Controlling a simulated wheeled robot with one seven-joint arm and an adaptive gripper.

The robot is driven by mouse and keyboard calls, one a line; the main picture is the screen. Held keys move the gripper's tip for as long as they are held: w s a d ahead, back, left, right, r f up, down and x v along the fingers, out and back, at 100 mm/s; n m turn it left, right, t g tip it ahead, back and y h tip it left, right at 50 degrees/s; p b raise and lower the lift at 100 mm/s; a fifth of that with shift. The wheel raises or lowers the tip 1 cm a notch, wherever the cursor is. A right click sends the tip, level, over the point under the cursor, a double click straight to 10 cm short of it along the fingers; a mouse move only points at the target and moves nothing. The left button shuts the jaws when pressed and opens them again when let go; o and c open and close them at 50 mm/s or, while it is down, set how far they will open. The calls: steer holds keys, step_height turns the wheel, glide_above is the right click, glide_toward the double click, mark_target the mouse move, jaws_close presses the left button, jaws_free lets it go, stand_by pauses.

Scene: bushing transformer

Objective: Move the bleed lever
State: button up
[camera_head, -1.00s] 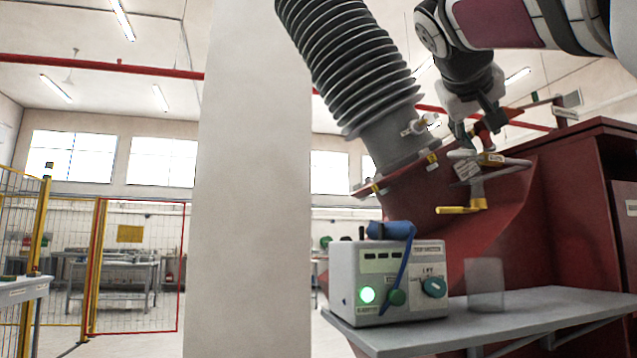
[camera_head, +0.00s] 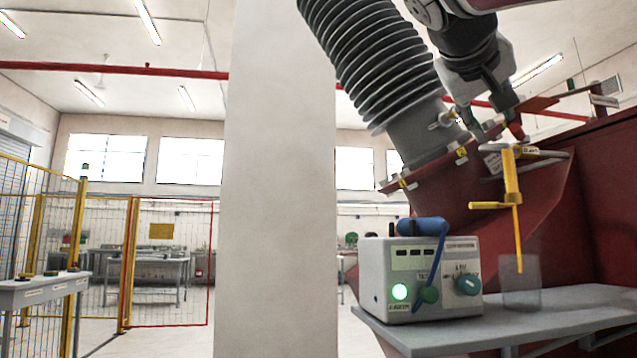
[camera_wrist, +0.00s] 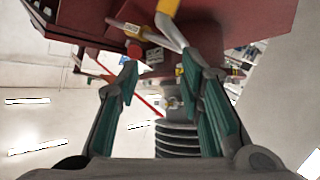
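A red lever end (camera_head: 516,131) shows near my gripper's fingertips, above the red tank; I cannot tell if they touch. A red round knob (camera_wrist: 134,50) shows by the left finger in the wrist view. My gripper (camera_head: 488,125) is at the bushing's foot; in the wrist view (camera_wrist: 160,68) its teal-padded fingers are apart with nothing clearly held. A yellow upright tube (camera_head: 511,178) with a yellow side handle (camera_head: 488,206) hangs below the labelled fitting. A thin yellow stream (camera_head: 518,240) runs down from it toward a clear beaker (camera_head: 520,290).
The ribbed grey bushing (camera_head: 375,65) leans just left of my gripper. A grey test box (camera_head: 410,285) with a lit green lamp stands on the grey shelf (camera_head: 560,312) beside the beaker. A pale column (camera_head: 275,200) stands left.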

steer(key=shift+s+a, duration=0.25)
steer(key=shift+a, duration=0.35)
steer(key=shift+s+a, duration=0.3)
steer(key=shift+a, duration=0.35)
steer(key=shift+s+a, duration=0.25)
steer(key=shift+a, duration=0.35)
steer(key=shift+p, duration=0.35)
